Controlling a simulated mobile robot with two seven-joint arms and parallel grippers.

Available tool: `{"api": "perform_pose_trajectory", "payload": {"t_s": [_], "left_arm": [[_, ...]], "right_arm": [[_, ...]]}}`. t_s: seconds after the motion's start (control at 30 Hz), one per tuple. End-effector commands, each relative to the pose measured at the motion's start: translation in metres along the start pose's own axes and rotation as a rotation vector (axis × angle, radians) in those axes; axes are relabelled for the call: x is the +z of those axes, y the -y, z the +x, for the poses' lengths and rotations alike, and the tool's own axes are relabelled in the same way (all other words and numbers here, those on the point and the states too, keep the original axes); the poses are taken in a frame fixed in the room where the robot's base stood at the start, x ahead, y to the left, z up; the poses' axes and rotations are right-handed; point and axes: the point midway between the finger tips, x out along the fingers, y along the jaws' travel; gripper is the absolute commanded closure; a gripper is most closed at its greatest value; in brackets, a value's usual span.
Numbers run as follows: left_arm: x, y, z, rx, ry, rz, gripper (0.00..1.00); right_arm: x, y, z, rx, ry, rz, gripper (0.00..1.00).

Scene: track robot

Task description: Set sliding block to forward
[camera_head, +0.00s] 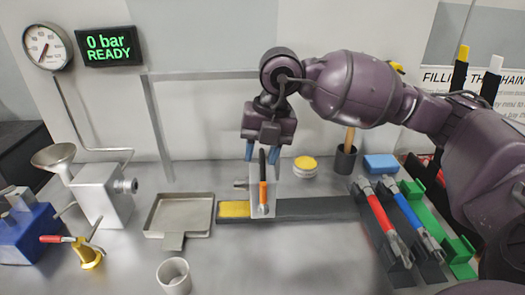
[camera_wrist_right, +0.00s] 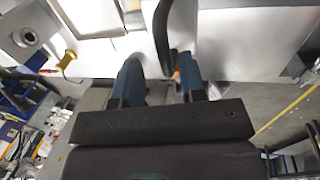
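The sliding block (camera_head: 262,198) is pale grey and stands on a long dark rail (camera_head: 315,208) near the rail's left end, where a yellow patch (camera_head: 234,209) shows. An upright lever (camera_head: 263,185), black on top and orange below, is on the block's front. My right gripper (camera_head: 262,153) is just above the block, pointing down. Its two blue fingers are apart, with the lever's black top near the gap between them. In the right wrist view the lever (camera_wrist_right: 163,35) shows beyond the open fingers (camera_wrist_right: 160,82); contact cannot be told. My left gripper is not in view.
A square metal tray (camera_head: 180,214) and a white cup (camera_head: 173,275) are left of the rail. Red (camera_head: 378,218) and blue (camera_head: 412,215) handled tools lie in holders at the right. A yellow-topped round container (camera_head: 305,166) stands behind the rail.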

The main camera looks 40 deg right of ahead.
Motion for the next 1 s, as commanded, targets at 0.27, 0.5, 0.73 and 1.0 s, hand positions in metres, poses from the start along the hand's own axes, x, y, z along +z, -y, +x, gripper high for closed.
{"api": "perform_pose_trajectory", "payload": {"t_s": [0.27,0.5,0.73,1.0], "left_arm": [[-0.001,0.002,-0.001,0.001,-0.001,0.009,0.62],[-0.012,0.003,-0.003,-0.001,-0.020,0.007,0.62],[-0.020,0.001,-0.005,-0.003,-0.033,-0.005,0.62],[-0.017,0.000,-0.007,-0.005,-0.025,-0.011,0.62]], "right_arm": [[0.000,0.000,-0.007,-0.001,0.003,0.000,0.62],[0.000,0.000,-0.046,0.002,0.008,-0.001,0.62],[0.000,0.000,-0.085,0.003,0.006,-0.001,0.62],[0.000,0.000,-0.107,0.000,0.002,0.000,0.62]]}}
